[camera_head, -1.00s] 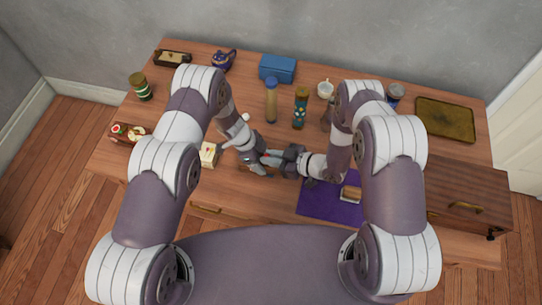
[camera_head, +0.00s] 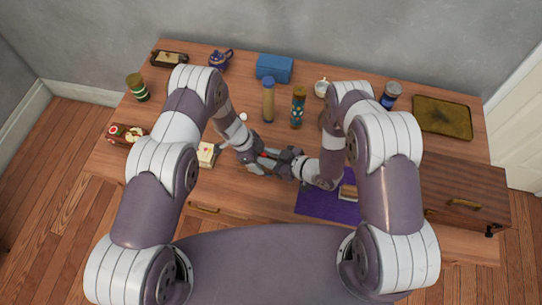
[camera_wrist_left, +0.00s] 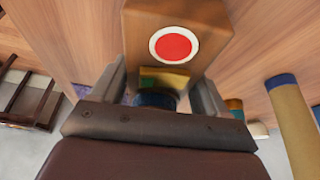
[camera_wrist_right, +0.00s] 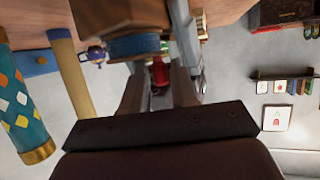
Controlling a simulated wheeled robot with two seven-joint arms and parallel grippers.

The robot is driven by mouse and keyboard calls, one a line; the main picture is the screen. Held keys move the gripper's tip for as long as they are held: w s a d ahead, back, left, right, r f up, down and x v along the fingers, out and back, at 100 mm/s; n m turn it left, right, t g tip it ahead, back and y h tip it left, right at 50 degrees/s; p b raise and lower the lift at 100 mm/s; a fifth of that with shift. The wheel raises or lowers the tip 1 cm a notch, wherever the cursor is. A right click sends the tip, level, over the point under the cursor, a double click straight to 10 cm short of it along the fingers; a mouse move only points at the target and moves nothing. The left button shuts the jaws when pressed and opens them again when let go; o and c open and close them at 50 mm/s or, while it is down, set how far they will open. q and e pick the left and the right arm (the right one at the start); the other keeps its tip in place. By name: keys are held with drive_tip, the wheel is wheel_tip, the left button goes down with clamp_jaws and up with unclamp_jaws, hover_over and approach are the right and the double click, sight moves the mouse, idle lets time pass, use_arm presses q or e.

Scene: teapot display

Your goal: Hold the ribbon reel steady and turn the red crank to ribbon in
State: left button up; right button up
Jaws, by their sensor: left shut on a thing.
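The ribbon reel is a wooden block with a red disc ringed in white (camera_wrist_left: 174,46) in the left wrist view. Its blue round part (camera_wrist_right: 135,46) shows in the right wrist view. My left gripper (camera_wrist_left: 160,85) is shut on the reel, one finger on each side. The red crank (camera_wrist_right: 160,72) shows between the fingers of my right gripper (camera_wrist_right: 163,80), which look apart, with a gap around the crank. In the head view, my left gripper (camera_head: 257,165) and right gripper (camera_head: 283,163) meet over the table front; the arms hide most of the reel.
A yellow cylinder (camera_head: 268,102) and a patterned cylinder (camera_head: 298,108) stand behind the grippers. A blue box (camera_head: 274,68) and a teapot (camera_head: 219,60) are farther back. A purple mat (camera_head: 318,205) lies at front right, beside a wooden drawer box (camera_head: 462,190).

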drive_tip(key=v, duration=1.2)
drive_tip(key=shift+o, duration=1.4)
drive_tip(key=w+d+n+g+y, duration=0.2)
drive_tip(key=w+n+g, duration=0.6)
drive_tip(key=shift+m, duration=0.4)
drive_tip(key=x, duration=1.1)
drive_tip(key=shift+s+a, duration=0.3)
drive_tip(key=shift+a, duration=0.1)
clamp_jaws()
